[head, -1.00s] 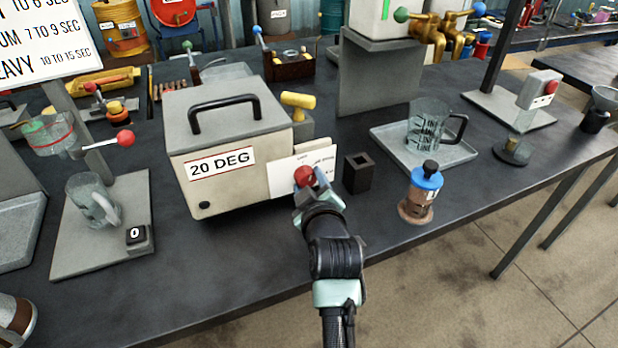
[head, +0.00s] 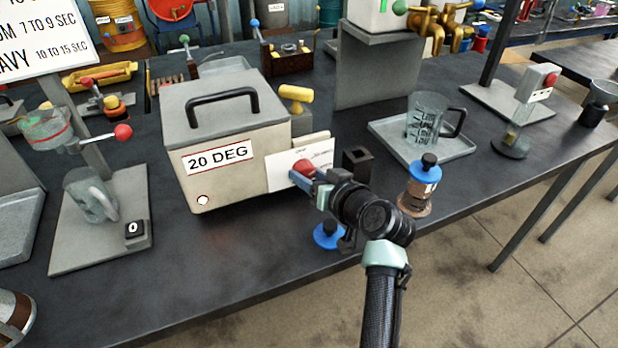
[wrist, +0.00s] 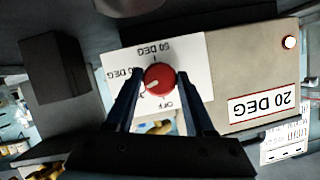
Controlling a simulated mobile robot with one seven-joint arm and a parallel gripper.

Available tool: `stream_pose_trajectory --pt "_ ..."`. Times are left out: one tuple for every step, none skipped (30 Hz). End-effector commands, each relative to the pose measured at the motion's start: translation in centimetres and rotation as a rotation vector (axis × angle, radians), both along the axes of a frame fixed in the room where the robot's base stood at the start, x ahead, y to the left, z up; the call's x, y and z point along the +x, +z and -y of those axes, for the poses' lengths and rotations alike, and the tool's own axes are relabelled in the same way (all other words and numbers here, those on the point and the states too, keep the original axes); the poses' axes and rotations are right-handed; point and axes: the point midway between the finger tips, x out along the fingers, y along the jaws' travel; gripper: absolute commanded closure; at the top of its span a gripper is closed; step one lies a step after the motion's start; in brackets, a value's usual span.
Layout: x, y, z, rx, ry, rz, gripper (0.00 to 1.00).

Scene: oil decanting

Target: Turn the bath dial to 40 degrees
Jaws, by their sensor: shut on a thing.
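The bath (head: 225,150) is a beige box with a black handle. Its display (head: 217,156) reads 20 DEG, and the lamp (head: 203,200) on its front is lit. The red dial (head: 303,169) is on a white plate on its right side. In the wrist view the dial (wrist: 158,79) sits between my gripper's (wrist: 160,93) two blue fingers, which are shut on it. Its pale pointer mark aims left and slightly down, near a partly hidden DEG label. The plate (wrist: 196,60) also shows 60 DEG at the top and OFF at lower right.
A black square holder (head: 356,163) stands just right of the dial. A blue-topped canister (head: 420,185) and a tray (head: 385,128) with a glass jug (head: 428,118) are farther right. A blue knobbed piece (head: 328,235) is below my gripper. The table front left of it is clear.

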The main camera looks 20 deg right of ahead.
Motion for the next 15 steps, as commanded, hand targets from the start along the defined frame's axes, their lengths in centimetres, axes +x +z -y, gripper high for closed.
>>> stream_pose_trajectory --pt "0.0 -0.26 0.08 0.047 0.0 -0.003 1.0" --pt "-0.01 -0.27 0.08 0.075 -0.001 -0.004 1.0" --pt "-0.01 -0.28 0.08 0.113 0.0 -0.006 1.0" --pt "0.0 -0.29 0.12 0.142 0.0 -0.006 1.0" --pt "0.01 -0.28 0.13 0.171 0.0 -0.006 1.0" --pt "0.0 -0.31 0.13 0.208 0.0 -0.008 1.0" --pt "0.0 -0.33 0.11 0.237 0.001 -0.01 1.0" --pt "-0.01 -0.38 0.15 0.266 0.0 -0.011 1.0" --pt "0.0 -0.36 0.16 0.304 0.0 -0.012 1.0" --pt "0.0 -0.36 0.16 0.332 0.0 -0.014 1.0" --pt "0.01 -0.36 0.14 0.359 0.001 -0.014 1.0" --pt "0.0 -0.39 0.17 0.397 0.0 -0.016 1.0" --pt "0.0 -0.41 0.19 0.423 -0.001 -0.016 1.0" --pt "-0.01 -0.41 0.18 0.45 0.0 -0.017 1.0" --pt "-0.01 -0.44 0.16 0.483 0.001 -0.019 1.0"
